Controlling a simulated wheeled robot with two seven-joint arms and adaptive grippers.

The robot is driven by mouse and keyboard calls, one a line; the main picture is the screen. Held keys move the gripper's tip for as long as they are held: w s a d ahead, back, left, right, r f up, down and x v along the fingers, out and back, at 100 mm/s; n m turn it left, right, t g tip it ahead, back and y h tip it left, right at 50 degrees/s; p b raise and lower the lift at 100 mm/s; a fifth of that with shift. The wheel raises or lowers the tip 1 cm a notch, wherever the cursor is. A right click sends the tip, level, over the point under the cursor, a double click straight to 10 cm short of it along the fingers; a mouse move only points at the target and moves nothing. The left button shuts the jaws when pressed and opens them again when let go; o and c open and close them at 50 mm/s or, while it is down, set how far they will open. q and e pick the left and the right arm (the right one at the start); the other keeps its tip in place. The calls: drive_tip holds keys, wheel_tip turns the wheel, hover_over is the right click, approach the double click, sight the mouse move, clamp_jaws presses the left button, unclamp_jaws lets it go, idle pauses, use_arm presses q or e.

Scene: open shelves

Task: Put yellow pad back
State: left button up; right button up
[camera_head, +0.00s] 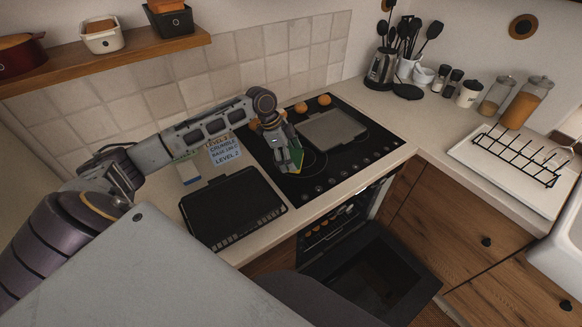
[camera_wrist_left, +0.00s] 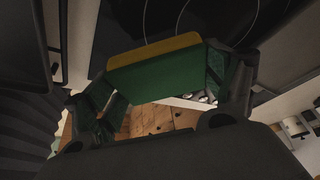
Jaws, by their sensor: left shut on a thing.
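My left gripper (camera_head: 293,166) is over the front of the black cooktop (camera_head: 352,160), pointing down. It is shut on a pad (camera_wrist_left: 155,76). In the left wrist view the pad lies across between the two fingers, with a green face and a yellow strip along its upper edge. In the head view only a small green and yellow part of the pad shows beside the fingers. My right gripper is not in view.
A black tray (camera_head: 232,205) lies on the counter left of the cooktop, near a lettered card (camera_head: 224,150). A grey flat plate (camera_head: 332,131) and several round orange things are on the cooktop. The oven door (camera_head: 372,277) hangs open below. A wire rack (camera_head: 513,157) stands at right.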

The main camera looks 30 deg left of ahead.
use_arm(q)
drive_tip(key=shift+f, duration=0.25)
drive_tip(key=shift+f+p, duration=0.3)
drive_tip(key=shift+f, duration=2.15)
drive_tip(key=o, duration=0.9)
drive_tip(key=shift+f, duration=0.1)
drive_tip(key=shift+o, duration=0.2)
drive_tip(key=b+v, duration=0.1)
drive_tip(key=v, duration=1.1)
drive_tip(key=shift+b, duration=0.3)
